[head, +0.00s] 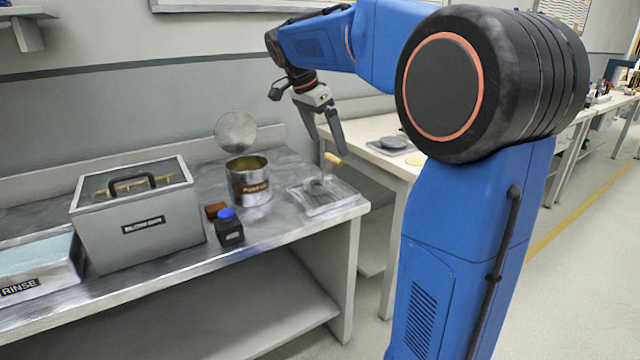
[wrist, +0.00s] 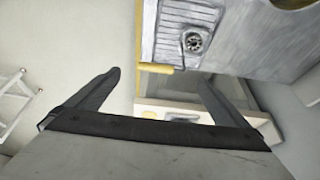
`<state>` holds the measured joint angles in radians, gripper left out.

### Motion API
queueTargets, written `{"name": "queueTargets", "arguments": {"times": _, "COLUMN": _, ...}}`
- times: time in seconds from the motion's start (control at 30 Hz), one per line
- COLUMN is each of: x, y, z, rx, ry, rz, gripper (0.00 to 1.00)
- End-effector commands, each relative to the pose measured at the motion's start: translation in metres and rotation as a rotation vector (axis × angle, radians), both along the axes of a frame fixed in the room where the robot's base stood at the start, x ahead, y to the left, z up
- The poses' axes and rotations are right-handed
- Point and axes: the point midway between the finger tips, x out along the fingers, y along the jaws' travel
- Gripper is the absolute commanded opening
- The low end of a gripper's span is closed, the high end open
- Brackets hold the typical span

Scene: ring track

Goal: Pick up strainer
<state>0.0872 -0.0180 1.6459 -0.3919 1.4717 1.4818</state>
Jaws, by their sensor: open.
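The strainer has a small round metal bowl (head: 317,186) resting on a square metal tray (head: 345,199) at the right end of the bench. Its yellow handle (head: 333,158) sticks up near my gripper's fingertips. In the wrist view the strainer's bowl (wrist: 194,40) is at the top, and its yellow handle (wrist: 154,68) shows between my fingers, nearer the left one. My gripper (head: 326,145) is open and empty, pointing down above the handle. I cannot tell the exact gap between the fingers and the handle.
A labelled can (head: 249,186) with a round disc (head: 236,132) above it stands left of the tray. A blue-capped bottle (head: 229,232), a lidded grey box (head: 140,235) and a rinse tray (head: 38,284) are farther left. A second table (head: 362,150) stands behind right.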

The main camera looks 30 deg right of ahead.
Motion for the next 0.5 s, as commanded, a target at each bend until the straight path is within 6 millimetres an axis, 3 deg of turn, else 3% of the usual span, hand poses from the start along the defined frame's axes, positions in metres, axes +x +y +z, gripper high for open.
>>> {"name": "queueTargets", "arguments": {"times": 0.23, "x": 0.000, "y": -0.016, "z": -0.039, "rx": 0.000, "ry": 0.003, "rz": 0.000, "gripper": 1.00}}
{"name": "queueTargets", "arguments": {"times": 0.5, "x": 0.000, "y": -0.023, "z": -0.056, "rx": 0.000, "ry": 0.001, "rz": 0.001, "gripper": 1.00}}
